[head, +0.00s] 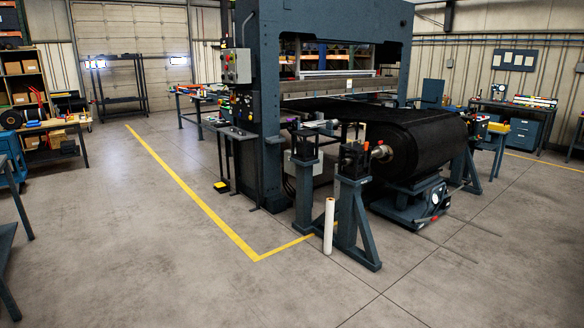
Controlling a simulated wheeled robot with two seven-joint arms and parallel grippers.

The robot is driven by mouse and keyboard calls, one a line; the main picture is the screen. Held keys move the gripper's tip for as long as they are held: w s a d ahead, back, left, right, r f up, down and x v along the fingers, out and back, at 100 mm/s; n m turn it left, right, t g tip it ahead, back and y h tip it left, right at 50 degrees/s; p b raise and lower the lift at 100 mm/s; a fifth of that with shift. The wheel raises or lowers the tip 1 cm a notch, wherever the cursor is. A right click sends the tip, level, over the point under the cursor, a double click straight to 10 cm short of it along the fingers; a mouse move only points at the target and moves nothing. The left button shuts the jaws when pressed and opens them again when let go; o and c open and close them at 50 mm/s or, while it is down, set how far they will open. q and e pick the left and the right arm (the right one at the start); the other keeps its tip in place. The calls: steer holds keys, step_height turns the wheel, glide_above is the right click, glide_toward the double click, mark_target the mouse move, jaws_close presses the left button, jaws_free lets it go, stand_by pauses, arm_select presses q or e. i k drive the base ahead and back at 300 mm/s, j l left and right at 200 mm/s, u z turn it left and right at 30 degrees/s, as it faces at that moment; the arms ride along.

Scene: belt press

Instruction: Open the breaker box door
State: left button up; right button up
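No box in the head view is clearly marked as the breaker box. A light grey box (237,66) with buttons is mounted on the near left column of the large press (270,100). Another pale box (301,176) sits low on the press, partly hidden behind a roller stand; I cannot tell if it has a door. Neither of my grippers is in view.
A black belt roll (415,145) rests on stands at the press's right. A white tube (329,226) stands upright by the front stand. A yellow floor line (190,193) runs along the left. Shelves and a bench (45,125) stand far left. The foreground floor is clear.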

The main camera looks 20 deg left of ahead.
mark_target(290, 167)
steer(key=i+j+u, duration=0.25)
steer(key=i, duration=0.45)
steer(key=i+u, duration=0.25)
steer(key=i, duration=0.5)
steer(key=i+u, duration=0.25)
steer(key=i, duration=0.45)
steer(key=i+l+u, duration=0.25)
steer(key=i, duration=0.5)
steer(key=i+j+u, duration=0.3)
steer(key=i, duration=0.6)
steer(key=i+l+u, duration=0.1)
steer(key=i+u, duration=0.2)
steer(key=i, duration=0.55)
